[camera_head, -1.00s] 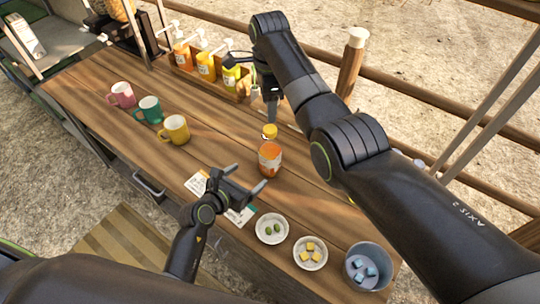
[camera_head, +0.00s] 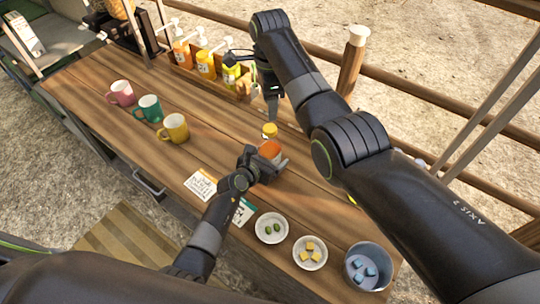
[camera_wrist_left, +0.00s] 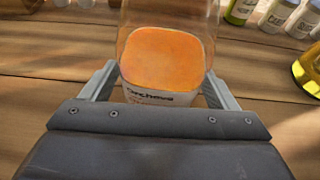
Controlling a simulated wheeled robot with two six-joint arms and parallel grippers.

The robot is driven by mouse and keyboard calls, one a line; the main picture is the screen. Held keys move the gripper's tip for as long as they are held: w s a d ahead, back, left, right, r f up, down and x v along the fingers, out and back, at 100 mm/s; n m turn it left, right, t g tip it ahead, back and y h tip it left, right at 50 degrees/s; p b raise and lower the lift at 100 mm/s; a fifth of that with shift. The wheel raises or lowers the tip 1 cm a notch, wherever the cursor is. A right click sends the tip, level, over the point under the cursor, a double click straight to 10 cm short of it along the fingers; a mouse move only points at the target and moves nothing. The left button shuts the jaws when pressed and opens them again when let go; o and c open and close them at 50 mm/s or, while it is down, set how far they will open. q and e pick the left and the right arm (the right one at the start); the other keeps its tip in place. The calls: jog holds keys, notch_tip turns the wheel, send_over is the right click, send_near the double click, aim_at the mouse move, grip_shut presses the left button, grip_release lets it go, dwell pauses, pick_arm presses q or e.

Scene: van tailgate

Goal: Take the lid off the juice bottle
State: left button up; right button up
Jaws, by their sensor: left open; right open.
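The juice bottle (camera_head: 270,149) stands upright on the wooden counter, with orange juice inside and a yellow lid (camera_head: 269,130) at its top. My left gripper (camera_head: 274,168) is open at the near side of the bottle. In the left wrist view the bottle (camera_wrist_left: 166,60) stands between the two spread fingers (camera_wrist_left: 160,88), with its pale label partly hidden and its lid out of frame. Whether the fingers touch it I cannot tell. My right gripper (camera_head: 270,112) is open, pointing down just above and behind the lid, apart from it as far as I can see.
Pink (camera_head: 121,93), green (camera_head: 149,108) and yellow (camera_head: 174,128) mugs stand at left. A rack of pump bottles (camera_head: 205,65) is behind. Two small bowls (camera_head: 271,228) (camera_head: 310,253) and a grey bucket (camera_head: 368,266) stand near right. Cards (camera_head: 201,185) lie in front.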

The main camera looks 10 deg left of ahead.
aim_at(270, 128)
pick_arm(q)
jog(key=shift+w, duration=0.15)
grip_shut()
pick_arm(e)
jog(key=m, duration=0.4)
jog(key=shift+m, duration=0.3)
jog(key=m, duration=0.4)
jog(key=shift+f, duration=4)
